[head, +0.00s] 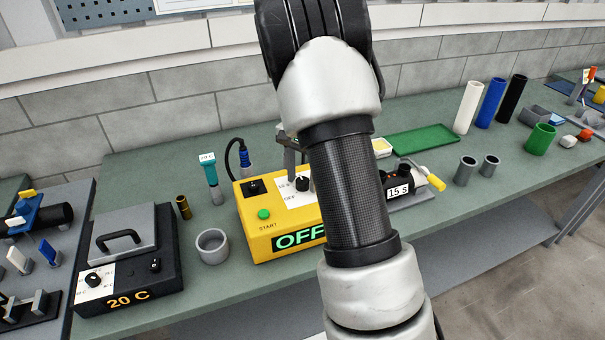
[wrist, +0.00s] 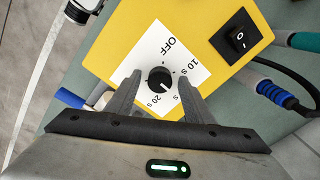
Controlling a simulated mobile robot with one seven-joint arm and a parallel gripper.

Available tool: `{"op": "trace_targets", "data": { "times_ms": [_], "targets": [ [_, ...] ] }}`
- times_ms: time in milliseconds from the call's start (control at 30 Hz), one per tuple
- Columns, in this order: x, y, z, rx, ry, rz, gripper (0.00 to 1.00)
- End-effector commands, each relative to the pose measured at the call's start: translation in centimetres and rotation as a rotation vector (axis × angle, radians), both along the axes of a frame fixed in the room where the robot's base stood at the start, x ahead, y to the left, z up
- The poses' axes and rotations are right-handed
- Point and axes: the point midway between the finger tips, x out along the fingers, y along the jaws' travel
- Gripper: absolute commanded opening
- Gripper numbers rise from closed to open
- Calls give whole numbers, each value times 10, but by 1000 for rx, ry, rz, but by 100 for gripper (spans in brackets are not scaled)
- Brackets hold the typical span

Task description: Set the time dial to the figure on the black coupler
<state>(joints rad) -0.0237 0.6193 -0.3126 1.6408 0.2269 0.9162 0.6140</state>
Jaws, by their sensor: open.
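The yellow box (head: 252,215) stands on the green bench, and its display (head: 298,238) reads OFF. Its black time dial (head: 303,184) sits on a white plate. In the wrist view the dial (wrist: 160,80) lies between the two fingertips of my gripper (wrist: 158,82), which is open around it; contact cannot be told. OFF, 10 S and 20 S show on the plate (wrist: 155,45); another mark is partly hidden by the right finger. The black coupler (head: 405,176) lies right of the box, its white label (head: 399,191) reading 15 S. My arm hides part of the box.
A green START button (head: 264,214) and a black rocker switch (wrist: 238,36) are on the box. A grey ring (head: 212,247) and a dark unit reading 20 C (head: 130,299) stand to the left. Grey cups (head: 465,171) and coloured tubes (head: 490,101) stand to the right.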

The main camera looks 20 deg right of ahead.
Motion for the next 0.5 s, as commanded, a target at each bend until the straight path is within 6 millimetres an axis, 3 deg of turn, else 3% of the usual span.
{"op": "trace_targets", "data": {
  "times_ms": [233, 500],
  "targets": [
    [1, 0, 24, 0, -4, 1, 48],
    [1, 0, 89, -1, -6, 1, 48]
  ]
}}
